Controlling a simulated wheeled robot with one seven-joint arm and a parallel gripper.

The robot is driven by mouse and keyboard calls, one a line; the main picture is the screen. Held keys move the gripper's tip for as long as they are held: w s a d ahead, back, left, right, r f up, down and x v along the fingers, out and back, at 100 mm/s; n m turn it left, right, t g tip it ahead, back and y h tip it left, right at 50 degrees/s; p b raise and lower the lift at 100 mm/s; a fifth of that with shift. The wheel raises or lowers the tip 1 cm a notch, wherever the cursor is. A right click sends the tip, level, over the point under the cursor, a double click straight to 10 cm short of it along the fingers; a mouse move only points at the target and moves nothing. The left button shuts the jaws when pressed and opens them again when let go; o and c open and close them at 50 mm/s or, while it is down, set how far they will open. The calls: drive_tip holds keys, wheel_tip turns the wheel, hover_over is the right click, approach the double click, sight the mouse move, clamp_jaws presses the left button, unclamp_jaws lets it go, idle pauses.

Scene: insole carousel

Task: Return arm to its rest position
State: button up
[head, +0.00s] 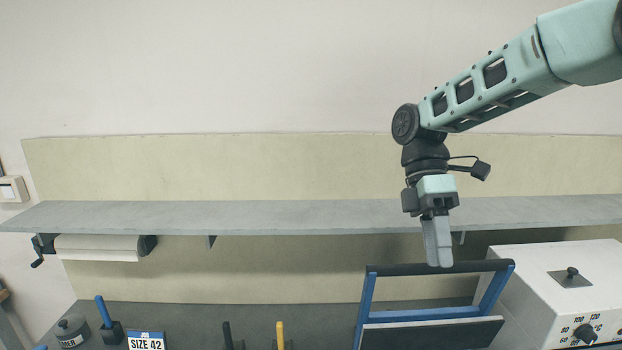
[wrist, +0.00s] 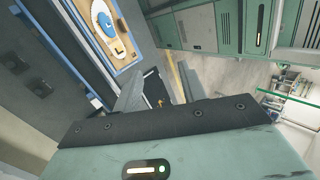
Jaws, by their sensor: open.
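My gripper (head: 438,262) hangs from my raised teal arm at the right of the head view, fingers pointing down. It is in front of the grey shelf and appears just above the blue frame's dark top bar. I cannot tell the exact gap between them. In the wrist view my gripper's fingers (wrist: 160,82) stand apart with nothing held between them.
A blue frame with dark panels (head: 364,300) and a white box with a dial (head: 530,270) stand on the bench (head: 190,318). The grey shelf (head: 250,215) runs behind. A paper roll (head: 98,247) hangs left. Green cabinets (wrist: 200,25) show in the wrist view.

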drive_tip(key=s+a+f+m+t+b, duration=0.1)
drive_tip(key=s+f+m+t+b, duration=0.1)
drive_tip(key=s+f+b, duration=0.3)
drive_tip(key=s+a+f+m+t+b, duration=0.2)
drive_tip(key=s+f+m+b, duration=0.2)
drive_tip(key=s+f, duration=0.5)
drive_tip(key=s+a+f+m+t+y+b, duration=0.1)
drive_tip(key=s+a+f+m+t+b, duration=0.1)
drive_tip(key=s+f+b, duration=0.5)
wheel_tip(320, 180, down, 4)
drive_tip(key=shift+s+a+f+m+t+b, duration=0.15)
drive_tip(key=shift+a+m+t+b, duration=0.1)
drive_tip(key=shift+m+t+b, duration=0.4)
